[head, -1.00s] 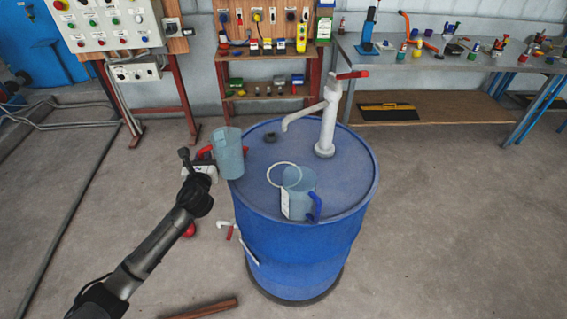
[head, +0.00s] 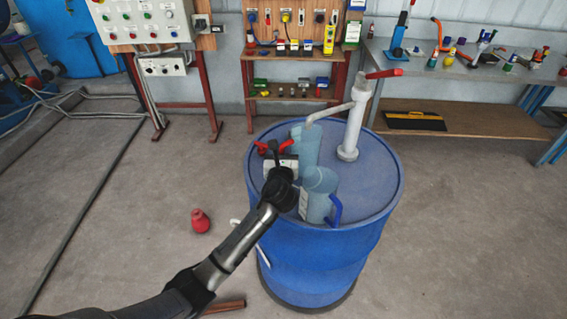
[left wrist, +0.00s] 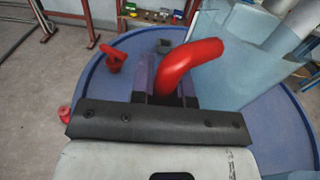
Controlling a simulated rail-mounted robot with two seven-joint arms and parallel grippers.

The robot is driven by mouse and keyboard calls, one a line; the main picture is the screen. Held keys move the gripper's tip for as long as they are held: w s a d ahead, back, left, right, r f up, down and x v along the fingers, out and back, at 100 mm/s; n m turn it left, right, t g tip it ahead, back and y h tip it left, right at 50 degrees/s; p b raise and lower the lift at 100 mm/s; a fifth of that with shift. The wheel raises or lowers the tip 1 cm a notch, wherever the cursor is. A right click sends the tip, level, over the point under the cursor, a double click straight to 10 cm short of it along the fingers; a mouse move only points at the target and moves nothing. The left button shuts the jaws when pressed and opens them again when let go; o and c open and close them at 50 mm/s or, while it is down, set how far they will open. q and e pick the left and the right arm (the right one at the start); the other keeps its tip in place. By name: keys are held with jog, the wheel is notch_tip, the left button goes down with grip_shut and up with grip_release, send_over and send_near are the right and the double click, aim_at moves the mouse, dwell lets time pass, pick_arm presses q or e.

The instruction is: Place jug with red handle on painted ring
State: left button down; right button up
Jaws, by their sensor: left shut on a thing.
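The jug with the red handle (head: 306,148) is translucent blue and stands roughly upright over the blue drum's top, near the pump spout. My left gripper (head: 278,160) is shut on its red handle, to the left of the jug. In the left wrist view the curved handle (left wrist: 192,63) runs between the fingers, with the jug wall (left wrist: 238,65) to the right. The jug's base is hidden, so I cannot tell whether it touches the drum. The painted ring cannot be made out now; the jugs and gripper cover that area. My right gripper is not in view.
A second jug with a blue handle (head: 319,194) stands on the drum (head: 372,185), close in front of the held jug. A white pump (head: 354,120) with a red lever rises behind. The drum top's right side is clear. A red object (head: 200,220) lies on the floor.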

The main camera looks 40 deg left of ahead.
pick_arm(q)
notch_tip(320, 180, down, 4)
jog(key=shift+w+d+r+b, duration=0.15)
jog(key=shift+r+b, duration=0.05)
jog(key=shift+b, duration=0.75)
jog(key=shift+f, duration=0.1)
jog(key=c, duration=1.1)
grip_release()
